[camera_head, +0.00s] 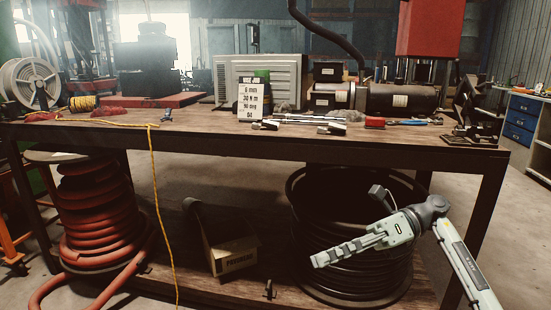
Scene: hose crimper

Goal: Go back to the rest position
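My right gripper (325,259) is at the lower right, in front of the coil of black hose under the bench. It points left, and its arm comes in from the bottom right corner. Nothing shows held in it. I see its fingers side-on as one block, so I cannot tell whether they are open or shut. My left gripper and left arm are out of view.
A wooden workbench (210,140) spans the view, with tools and a white card (250,103) on it. Below are a red hose coil (90,215), black hose coil (350,285) and cardboard box (232,255). A yellow cord (153,175) hangs in front.

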